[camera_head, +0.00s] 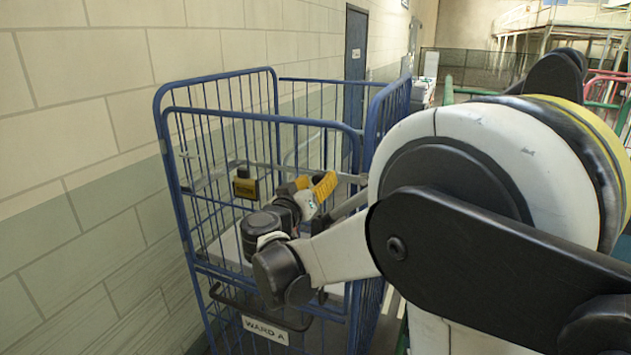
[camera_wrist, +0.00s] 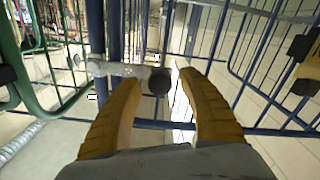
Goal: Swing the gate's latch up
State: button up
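The gate's latch (camera_wrist: 128,72) shows in the wrist view as a light grey bar lying roughly level, with a dark round knob (camera_wrist: 159,82) at its right end. My gripper (camera_wrist: 158,78) is open, with one yellow finger on each side of the knob in the picture. Neither finger visibly grips it, and I cannot tell how deep the knob sits between the tips. In the head view my gripper (camera_head: 316,184) is over the blue cage trolley (camera_head: 262,112), near its right side. The latch cannot be made out clearly there.
A yellow and black block (camera_head: 245,185) hangs on the trolley's bars, left of my gripper. A "WARD A" plate (camera_head: 265,330) is on the lower front. A block wall (camera_head: 80,130) stands close on the left. A green frame (camera_wrist: 14,60) is at left in the wrist view.

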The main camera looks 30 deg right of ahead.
grip_shut()
